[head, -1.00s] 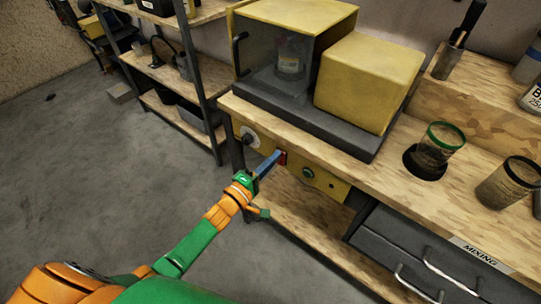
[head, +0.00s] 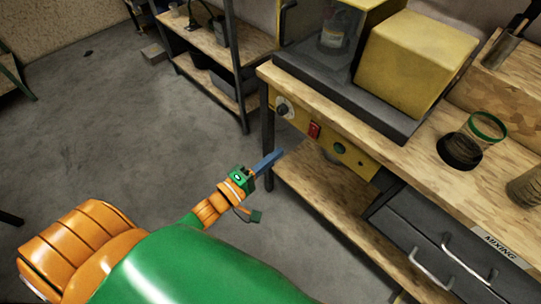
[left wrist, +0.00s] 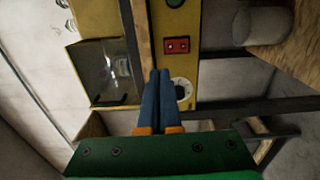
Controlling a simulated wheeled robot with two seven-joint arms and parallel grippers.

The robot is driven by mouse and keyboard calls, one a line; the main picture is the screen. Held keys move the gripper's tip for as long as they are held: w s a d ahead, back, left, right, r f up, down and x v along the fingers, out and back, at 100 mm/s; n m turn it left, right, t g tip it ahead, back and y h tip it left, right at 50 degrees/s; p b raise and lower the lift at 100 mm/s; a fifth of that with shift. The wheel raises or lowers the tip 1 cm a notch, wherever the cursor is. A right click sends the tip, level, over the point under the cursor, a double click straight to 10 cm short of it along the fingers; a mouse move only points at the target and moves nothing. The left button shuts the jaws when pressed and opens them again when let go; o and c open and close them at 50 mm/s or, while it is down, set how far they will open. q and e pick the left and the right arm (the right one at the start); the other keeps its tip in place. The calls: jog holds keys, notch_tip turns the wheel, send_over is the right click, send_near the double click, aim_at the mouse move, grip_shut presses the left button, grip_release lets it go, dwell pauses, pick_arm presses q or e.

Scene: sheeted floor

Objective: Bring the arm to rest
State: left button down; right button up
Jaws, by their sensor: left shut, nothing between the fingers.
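My left gripper (head: 268,161) is shut and empty, with its blue fingers together. It is in free air in front of the workbench, below and left of the yellow control panel (head: 356,160). In the left wrist view, the shut blue fingers (left wrist: 161,75) point toward the panel, which carries a red switch (left wrist: 176,45) and a white dial (left wrist: 182,90). The red switch (head: 314,130) and the dial (head: 283,107) also show in the head view, apart from the fingertips. My right gripper is in neither view.
A yellow machine with a clear chamber (head: 331,36) stands on the wooden bench (head: 430,140). Grey drawers (head: 415,240) are below. A shelf rack (head: 213,50) stands behind.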

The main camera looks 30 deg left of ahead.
pick_arm(q)
jog(key=shift+s+a+r, duration=0.15)
jog(key=shift+s+a, duration=0.05)
jog(key=shift+s, duration=0.4)
jog(key=s+a+f+m+g+y, duration=0.25)
jog(key=s+f+m+g, duration=0.2)
jog(key=f, duration=0.75)
jog(key=s+a+f+m+g+y, duration=0.25)
jog(key=s+f+g, duration=0.2)
jog(key=f, duration=0.65)
jog(key=s+d+f+m+g, duration=0.1)
jog(key=s+f+m+g, duration=0.2)
jog(key=s, duration=0.7)
jog(key=s+d+f+m+g+y, duration=0.1)
jog(key=s+f+m+g, duration=0.3)
jog(key=s, duration=0.7)
notch_tip(320, 180, down, 4)
jog(key=m, duration=0.2)
jog(key=shift+d+r+m, duration=0.15)
jog(key=shift+r+m, duration=0.1)
jog(key=shift+m, duration=0.05)
